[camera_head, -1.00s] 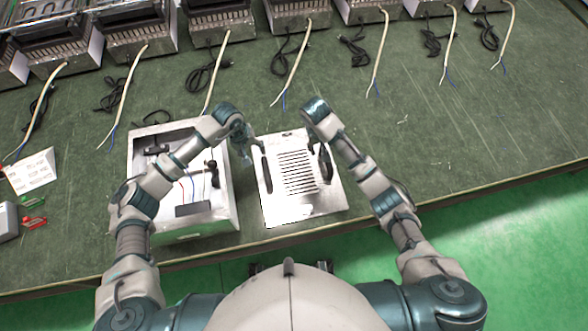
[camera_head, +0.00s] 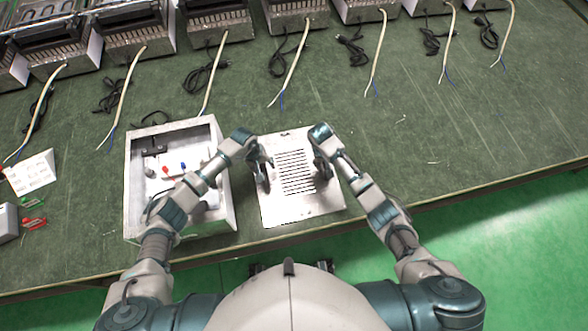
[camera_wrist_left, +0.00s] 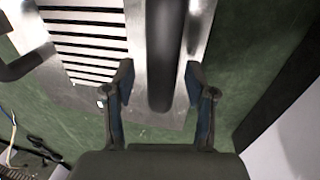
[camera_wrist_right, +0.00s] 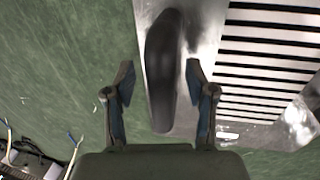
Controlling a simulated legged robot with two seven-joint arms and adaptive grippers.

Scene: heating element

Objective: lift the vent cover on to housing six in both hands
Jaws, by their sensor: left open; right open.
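The vent cover (camera_head: 296,204) is a silver slotted plate lying flat on the green table, with a dark handle on each side. In the left wrist view, my open left gripper (camera_wrist_left: 160,85) has its fingers on either side of the left handle (camera_wrist_left: 165,45), not closed on it. In the right wrist view, my open right gripper (camera_wrist_right: 160,85) has its fingers on either side of the right handle (camera_wrist_right: 162,75), also not closed. The open white housing (camera_head: 232,205) stands left of the cover, with wires and small parts inside; my left arm crosses over it and hides part.
Several slotted metal units (camera_head: 215,15) line the back of the table, with cream cables (camera_head: 215,75) and black cords in front. A white label card (camera_head: 30,172) and red and green pieces lie at far left. The table right of the cover is clear.

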